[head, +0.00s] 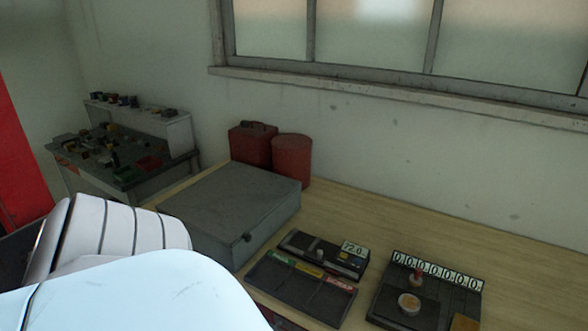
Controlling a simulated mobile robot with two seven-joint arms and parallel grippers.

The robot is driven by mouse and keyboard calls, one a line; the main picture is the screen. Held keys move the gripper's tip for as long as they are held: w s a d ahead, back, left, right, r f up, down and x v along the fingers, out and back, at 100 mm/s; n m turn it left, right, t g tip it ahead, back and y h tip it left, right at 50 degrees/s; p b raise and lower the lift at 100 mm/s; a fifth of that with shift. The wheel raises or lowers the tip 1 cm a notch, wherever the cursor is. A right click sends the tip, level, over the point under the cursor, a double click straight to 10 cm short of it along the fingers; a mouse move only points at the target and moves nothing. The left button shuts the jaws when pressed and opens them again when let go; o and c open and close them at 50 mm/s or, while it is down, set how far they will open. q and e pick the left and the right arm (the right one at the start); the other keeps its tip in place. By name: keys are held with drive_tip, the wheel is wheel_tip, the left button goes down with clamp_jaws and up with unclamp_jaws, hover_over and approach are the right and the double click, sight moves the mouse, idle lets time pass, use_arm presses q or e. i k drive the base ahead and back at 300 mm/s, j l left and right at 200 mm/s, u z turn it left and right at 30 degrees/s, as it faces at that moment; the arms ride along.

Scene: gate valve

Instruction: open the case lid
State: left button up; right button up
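The grey case (225,212) sits on the wooden bench in the middle of the head view. Its flat lid (232,195) lies shut on it. A small dark latch or knob (247,237) shows on its front side near the right corner. White parts of my own arm fill the lower left and cover the case's near left part. Neither of my grippers can be seen.
A black tray with coloured labels (300,288), a device reading 72.0 (325,255) and a counter panel (425,295) lie to the right. A cluttered side table (125,160) stands at the back left.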

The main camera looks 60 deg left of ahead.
sight(223, 205)
drive_tip(key=u, duration=2.1)
